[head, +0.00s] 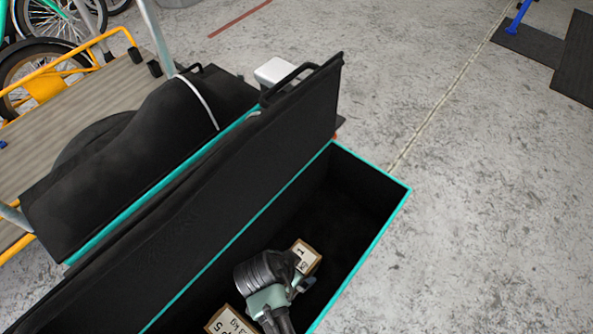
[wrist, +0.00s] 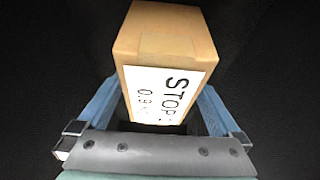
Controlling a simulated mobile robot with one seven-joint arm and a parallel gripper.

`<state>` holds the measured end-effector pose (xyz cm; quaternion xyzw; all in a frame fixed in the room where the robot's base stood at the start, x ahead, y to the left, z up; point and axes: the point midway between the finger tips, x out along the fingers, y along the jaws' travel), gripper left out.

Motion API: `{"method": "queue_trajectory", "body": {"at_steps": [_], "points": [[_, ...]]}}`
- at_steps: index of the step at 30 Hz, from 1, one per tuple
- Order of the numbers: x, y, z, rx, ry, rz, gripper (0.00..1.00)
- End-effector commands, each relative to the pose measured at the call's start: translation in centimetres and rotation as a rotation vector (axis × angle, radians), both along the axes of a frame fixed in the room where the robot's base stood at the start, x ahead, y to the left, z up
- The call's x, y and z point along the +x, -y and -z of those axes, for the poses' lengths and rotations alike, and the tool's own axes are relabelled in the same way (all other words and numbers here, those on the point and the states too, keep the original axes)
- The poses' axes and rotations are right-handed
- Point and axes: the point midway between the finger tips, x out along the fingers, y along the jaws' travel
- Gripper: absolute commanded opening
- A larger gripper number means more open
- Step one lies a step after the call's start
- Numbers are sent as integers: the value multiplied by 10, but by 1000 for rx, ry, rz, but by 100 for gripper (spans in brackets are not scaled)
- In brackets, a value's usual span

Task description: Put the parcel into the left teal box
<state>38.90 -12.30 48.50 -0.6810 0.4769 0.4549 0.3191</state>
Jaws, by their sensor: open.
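A small cardboard parcel (head: 308,255) with a white label lies inside an open black box with a teal rim (head: 384,226). My gripper (head: 297,287) is down inside this box, close beside that parcel. In the wrist view, a cardboard parcel (wrist: 165,45) labelled "STOP" and "0.9" sits between the blue fingers of my gripper (wrist: 157,105). The fingers are open, one on each side; I cannot tell whether they touch it. A second labelled parcel (head: 229,321) lies lower left in the same box, partly cut off. The parcels' undersides are hidden.
The black lid (head: 220,195) stands raised along the box's left side. Left of it are a black bulging cover with a teal edge (head: 140,150), a yellow-framed cart (head: 75,65) and bicycle wheels.

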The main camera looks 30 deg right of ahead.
Motion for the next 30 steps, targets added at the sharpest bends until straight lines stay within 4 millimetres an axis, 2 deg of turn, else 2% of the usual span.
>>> {"method": "queue_trajectory", "body": {"at_steps": [1,6,13,18,30], "points": [[-1,-4,-14,0,3,-2,100],[-6,-17,-50,-1,1,-3,100],[-12,-32,-85,-1,1,-1,100],[-14,-37,-96,0,0,-1,100],[-14,-37,-96,0,-1,-1,100]]}}
